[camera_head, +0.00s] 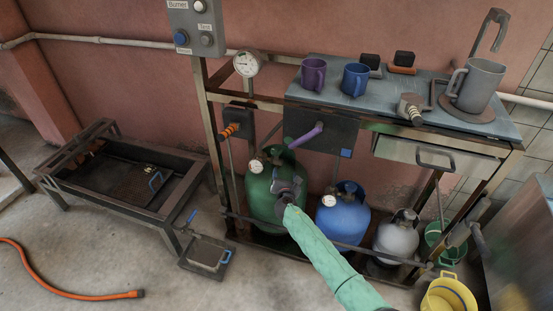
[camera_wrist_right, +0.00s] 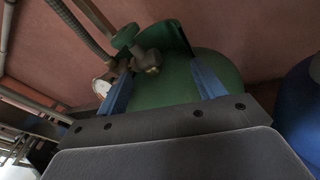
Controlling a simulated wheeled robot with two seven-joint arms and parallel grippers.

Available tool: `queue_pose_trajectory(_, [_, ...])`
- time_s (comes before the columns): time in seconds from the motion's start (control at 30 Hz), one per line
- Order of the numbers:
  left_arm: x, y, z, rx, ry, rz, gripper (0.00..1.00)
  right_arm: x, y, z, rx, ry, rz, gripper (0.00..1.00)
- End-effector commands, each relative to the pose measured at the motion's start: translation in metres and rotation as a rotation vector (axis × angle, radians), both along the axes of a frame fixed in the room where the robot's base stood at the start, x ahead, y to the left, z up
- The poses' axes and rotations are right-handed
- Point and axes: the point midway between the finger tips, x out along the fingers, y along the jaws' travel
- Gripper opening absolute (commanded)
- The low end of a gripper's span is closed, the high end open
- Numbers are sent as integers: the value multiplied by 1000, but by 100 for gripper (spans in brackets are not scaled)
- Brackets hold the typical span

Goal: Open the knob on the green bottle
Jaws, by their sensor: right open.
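The green bottle (camera_head: 262,204) stands under the table frame, left of the blue bottle (camera_head: 342,222). In the right wrist view the bottle (camera_wrist_right: 170,88) fills the space past my fingers. Its green knob (camera_wrist_right: 125,36) tops a brass valve (camera_wrist_right: 147,60), with a gauge (camera_wrist_right: 101,87) to the left. In the head view the gauge (camera_head: 256,166) is at the bottle's upper left. My right gripper (camera_head: 284,180) is open and empty in front of the bottle's upper part. Its blue fingertips (camera_wrist_right: 160,78) are apart, with the knob and valve beyond them. My left gripper is not in view.
A grey bottle (camera_head: 397,238) stands right of the blue one. A low rail crosses before the bottles. The table (camera_head: 335,101) above holds mugs. A yellow bucket (camera_head: 449,295) is at lower right. An orange hose (camera_head: 62,294) lies on the floor at left.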

Motion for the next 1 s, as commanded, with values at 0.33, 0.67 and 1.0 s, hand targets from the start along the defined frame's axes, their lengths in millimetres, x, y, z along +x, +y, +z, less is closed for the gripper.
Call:
queue_pose_trajectory(0.33, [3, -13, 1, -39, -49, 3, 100, 47, 31, 48, -326, -157, 100, 69])
queue_pose_trajectory(0.67, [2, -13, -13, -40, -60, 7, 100, 82, 34, 48, -330, -157, 99, 69])
queue_pose_trajectory(1.0, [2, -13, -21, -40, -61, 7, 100, 117, 37, 48, -328, -156, 99, 69])
